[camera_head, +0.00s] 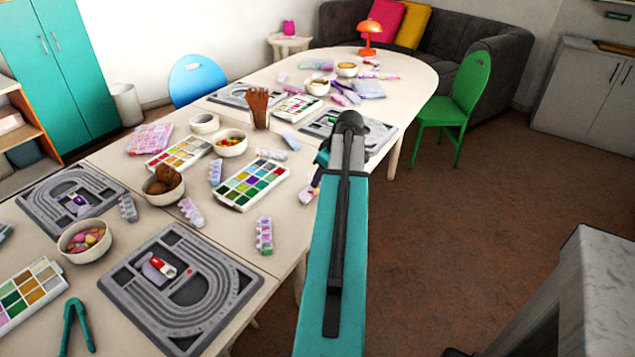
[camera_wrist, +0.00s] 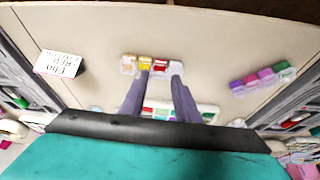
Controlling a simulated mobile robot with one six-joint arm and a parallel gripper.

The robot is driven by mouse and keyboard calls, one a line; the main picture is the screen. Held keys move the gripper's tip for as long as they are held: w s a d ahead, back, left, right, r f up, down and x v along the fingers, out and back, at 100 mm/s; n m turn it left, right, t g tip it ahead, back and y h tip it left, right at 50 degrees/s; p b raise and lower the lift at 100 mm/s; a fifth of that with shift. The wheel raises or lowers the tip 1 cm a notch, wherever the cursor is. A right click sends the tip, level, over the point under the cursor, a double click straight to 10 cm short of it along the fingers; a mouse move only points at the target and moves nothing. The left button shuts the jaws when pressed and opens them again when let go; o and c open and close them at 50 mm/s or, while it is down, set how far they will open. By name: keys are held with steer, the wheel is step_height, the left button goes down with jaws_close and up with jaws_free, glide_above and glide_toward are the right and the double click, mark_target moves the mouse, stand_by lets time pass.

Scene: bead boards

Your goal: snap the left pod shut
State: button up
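A short row of small pods (camera_wrist: 152,65) lies on the pale table in the wrist view, just past my fingertips. The pods hold yellow and red pieces in the middle, with paler pods at both ends. Whether the left pod's lid is up or down is too small to tell. My gripper (camera_wrist: 161,76) is open, its two purple-grey fingers apart and pointing at the row.
Another pod row (camera_wrist: 263,79) with purple and pink pieces lies at right in the wrist view. A white card (camera_wrist: 59,64) stands at left. A bead palette (camera_head: 252,184), bowls and grey bead boards (camera_head: 226,265) crowd the table in the head view.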

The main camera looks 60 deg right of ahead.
mark_target(310, 188)
steer(key=shift+x, duration=1.45)
jaws_close()
